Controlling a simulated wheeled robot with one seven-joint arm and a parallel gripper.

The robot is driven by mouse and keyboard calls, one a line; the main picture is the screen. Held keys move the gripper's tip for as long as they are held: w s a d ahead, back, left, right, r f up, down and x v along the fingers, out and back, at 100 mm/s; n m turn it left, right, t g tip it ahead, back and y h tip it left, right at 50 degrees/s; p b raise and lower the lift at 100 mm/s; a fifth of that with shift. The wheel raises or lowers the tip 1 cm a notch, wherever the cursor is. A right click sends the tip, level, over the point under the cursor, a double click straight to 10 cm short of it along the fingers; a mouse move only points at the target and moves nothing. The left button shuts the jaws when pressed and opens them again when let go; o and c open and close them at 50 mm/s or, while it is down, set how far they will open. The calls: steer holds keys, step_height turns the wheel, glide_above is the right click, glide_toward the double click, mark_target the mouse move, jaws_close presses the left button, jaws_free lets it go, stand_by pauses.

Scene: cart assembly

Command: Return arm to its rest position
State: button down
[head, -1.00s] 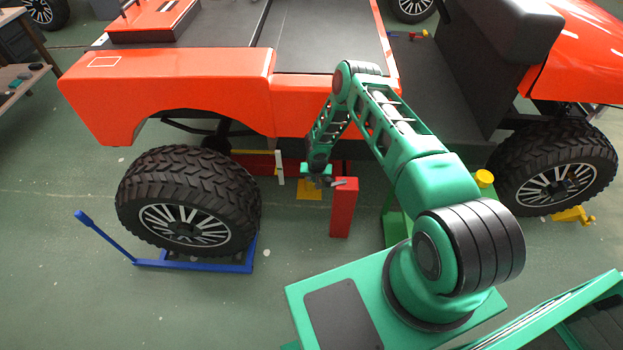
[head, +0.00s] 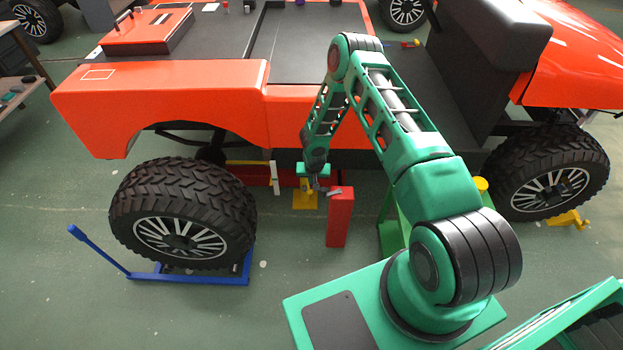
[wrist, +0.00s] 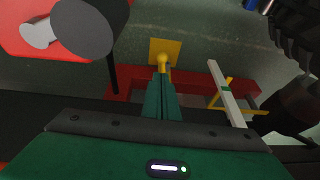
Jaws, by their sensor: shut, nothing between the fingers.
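My green arm reaches over the gap beside the orange cart (head: 200,78). My gripper (head: 318,186) hangs low near the cart's side, just left of the top of a red post (head: 340,220). In the wrist view its green fingers (wrist: 163,82) are together with nothing between them, pointing toward a yellow stand (wrist: 164,48). A small grey piece (wrist: 40,33) lies on the red post's top. Whether the gripper touches the post is hard to tell.
A big off-road wheel (head: 182,212) stands on a blue wheel dolly (head: 190,279) to the left. The cart's body edge is close to my forearm. A white upright bar (head: 275,178) stands by a red beam. Green floor is free between wheel and post.

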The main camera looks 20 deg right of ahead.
steer(key=s+d+r+g+h, duration=0.1)
steer(key=s+d+r, duration=0.3)
steer(key=r, duration=0.9)
steer(key=s+d+r+g, duration=0.1)
steer(key=s+d+r, duration=0.4)
steer(key=r, duration=0.8)
steer(key=s+d+r+h, duration=0.1)
steer(key=s+d+r, duration=0.3)
steer(key=r, duration=1)
steer(key=s+d+r+m+g+y, duration=0.1)
steer(key=s+r, duration=1.1)
steer(key=s, duration=0.4)
steer(key=s+a+r+y, duration=0.1)
steer(key=s+a+r, duration=0.1)
steer(key=s, duration=0.7)
steer(key=s+a+r+g+y, duration=0.1)
steer(key=s+a+r, duration=0.1)
steer(key=s, duration=0.7)
steer(key=shift+a+r+m, duration=0.2)
steer(key=shift+a+m, duration=0.1)
steer(key=shift+m, duration=0.1)
